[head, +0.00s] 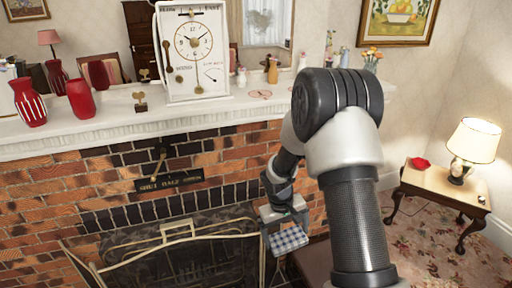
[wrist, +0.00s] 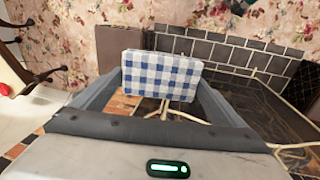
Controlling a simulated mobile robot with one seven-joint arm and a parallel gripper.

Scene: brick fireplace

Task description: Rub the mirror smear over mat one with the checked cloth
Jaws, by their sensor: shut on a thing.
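The blue-and-white checked cloth (head: 288,240) hangs below my gripper (head: 284,212), which is shut on it. In the wrist view the cloth (wrist: 162,76) is held flat between the two fingers of my gripper (wrist: 160,88). My gripper is low, in front of the fireplace, well below the mantel and apart from the mirror. The mirror (head: 285,30) stands above the mantel, partly hidden by the clock and my arm. A greyish smear (head: 261,20) shows on it. A small flat reddish-outlined mat (head: 260,94) lies on the mantel below the smear; its number is not readable.
A white clock (head: 194,50), red vases (head: 81,99) and small bottles (head: 272,71) stand on the mantel (head: 150,123). A fire screen (head: 175,234) is below my gripper's left. A side table (head: 445,188) with a lit lamp (head: 474,140) stands at right.

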